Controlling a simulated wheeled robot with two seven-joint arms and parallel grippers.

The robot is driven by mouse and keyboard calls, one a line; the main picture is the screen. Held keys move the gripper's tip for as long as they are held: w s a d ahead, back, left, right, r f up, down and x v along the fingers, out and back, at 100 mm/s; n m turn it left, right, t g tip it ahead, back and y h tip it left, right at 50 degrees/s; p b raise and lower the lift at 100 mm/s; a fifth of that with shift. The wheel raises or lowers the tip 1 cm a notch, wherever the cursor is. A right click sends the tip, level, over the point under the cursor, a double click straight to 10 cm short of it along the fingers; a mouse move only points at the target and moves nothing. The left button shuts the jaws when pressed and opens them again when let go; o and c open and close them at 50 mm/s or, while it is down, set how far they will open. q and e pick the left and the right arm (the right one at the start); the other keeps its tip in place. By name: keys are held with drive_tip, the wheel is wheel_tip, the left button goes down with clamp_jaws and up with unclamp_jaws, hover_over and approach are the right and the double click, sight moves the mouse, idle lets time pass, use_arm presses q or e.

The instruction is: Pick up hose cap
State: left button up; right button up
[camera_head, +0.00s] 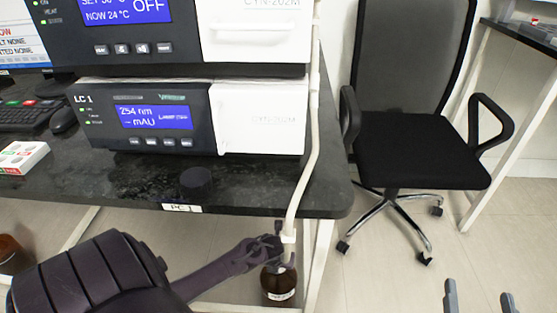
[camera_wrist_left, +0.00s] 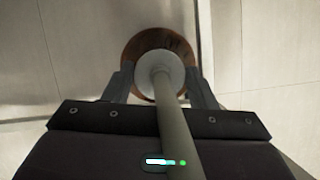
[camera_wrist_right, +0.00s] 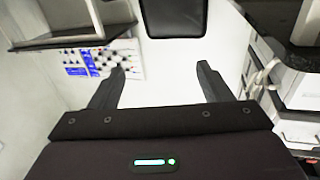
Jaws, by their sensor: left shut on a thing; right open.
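The white hose cap (camera_wrist_left: 165,72) is at the end of a pale hose (camera_head: 307,170), which comes down past the bench's right side. My left gripper (camera_head: 280,252) is shut on the hose cap above a brown bottle (camera_head: 279,286) with a white label. In the left wrist view, the cap sits between the fingers, with the brown bottle (camera_wrist_left: 150,42) behind it. The fingers hide the bottle's neck, so I cannot tell whether cap and bottle touch. My right gripper (camera_head: 481,300) is open and empty at the lower right; its fingers also show apart in the right wrist view (camera_wrist_right: 160,82).
The black bench (camera_head: 245,190) carries stacked instruments (camera_head: 262,118), a round black cap (camera_head: 196,182) near its front edge, a small box (camera_head: 22,157) and a keyboard (camera_head: 25,115). A pale bench leg stands beside the bottle. An office chair (camera_head: 415,150) stands at right.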

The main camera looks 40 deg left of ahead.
use_arm(q)
drive_tip(key=shift+r, duration=0.1)
use_arm(e)
drive_tip(key=shift+f, duration=0.1)
use_arm(q)
wheel_tip(320, 180, up, 2)
drive_tip(key=shift+r+p, duration=0.1)
drive_tip(key=shift+p, duration=0.5)
drive_tip(key=shift+r+p, duration=0.4)
drive_tip(key=shift+r, duration=1)
drive_tip(key=shift+r+p, duration=1.3)
drive_tip(key=shift+r, duration=1.1)
use_arm(e)
drive_tip(key=s+d+f+g+h, duration=0.2)
drive_tip(key=s+f+g, duration=0.4)
drive_tip(key=f, duration=0.3)
drive_tip(key=s+d+f+g+h, duration=0.2)
drive_tip(key=s+f+g, duration=0.4)
drive_tip(key=f, duration=0.4)
drive_tip(key=shift+s+d+h, duration=0.25)
drive_tip(key=shift+h, duration=0.15)
